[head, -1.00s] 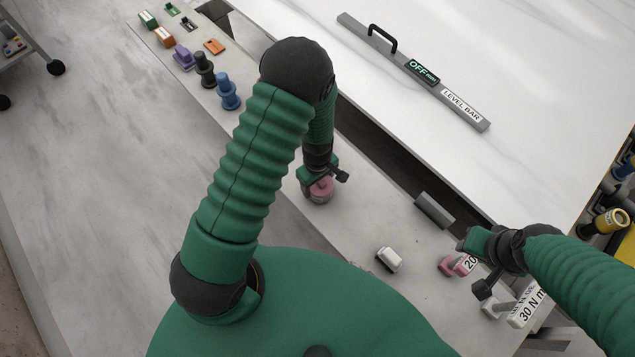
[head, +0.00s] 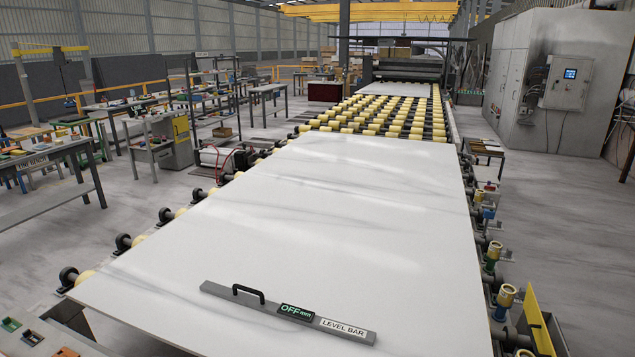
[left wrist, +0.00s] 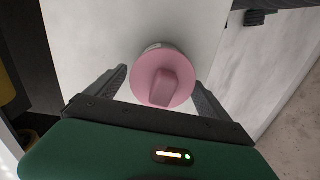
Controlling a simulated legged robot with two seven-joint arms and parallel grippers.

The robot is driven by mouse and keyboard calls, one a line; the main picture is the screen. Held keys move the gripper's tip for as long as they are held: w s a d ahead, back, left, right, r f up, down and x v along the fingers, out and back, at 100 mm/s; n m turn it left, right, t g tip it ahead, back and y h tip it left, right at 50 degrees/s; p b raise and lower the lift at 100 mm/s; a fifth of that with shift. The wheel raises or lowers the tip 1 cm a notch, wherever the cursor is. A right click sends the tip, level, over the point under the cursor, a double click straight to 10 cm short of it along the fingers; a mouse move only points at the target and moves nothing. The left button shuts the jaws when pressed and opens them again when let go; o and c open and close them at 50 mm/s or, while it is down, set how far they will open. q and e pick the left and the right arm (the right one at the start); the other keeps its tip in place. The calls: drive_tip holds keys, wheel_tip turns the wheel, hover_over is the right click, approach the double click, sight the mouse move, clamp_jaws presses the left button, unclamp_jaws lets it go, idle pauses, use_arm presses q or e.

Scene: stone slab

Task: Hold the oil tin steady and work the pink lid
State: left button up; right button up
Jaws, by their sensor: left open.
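The pink lid (left wrist: 158,80), round with a raised grip bar across its top, shows in the left wrist view. It sits on a tin (left wrist: 158,46) of which only a thin edge shows; the rest is hidden beneath the lid. My left gripper (left wrist: 160,87) is open, with one dark finger on either side of the lid. I cannot tell whether the fingers touch it. Neither gripper shows in the head view, and my right gripper is in no current view.
A large white slab (head: 320,200) lies on the roller line in the head view. A grey level bar (head: 225,294) with a black handle lies on its near end. Yellow rollers (head: 385,118) stretch beyond it. A pale shelf top (left wrist: 95,25) surrounds the tin.

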use_arm(q)
wheel_tip(320, 180, up, 11)
drive_tip(key=shift+r, duration=0.1)
drive_tip(key=s+d+r+m+t, duration=0.1)
drive_tip(key=s+r+m+t, duration=0.1)
drive_tip(key=s+r+m, duration=0.4)
wheel_tip(320, 180, up, 3)
drive_tip(key=m, duration=0.7)
drive_tip(key=shift+s+r+t, duration=0.15)
drive_tip(key=shift+t, duration=0.15)
drive_tip(key=shift+s, duration=0.1)
idle(0.6)
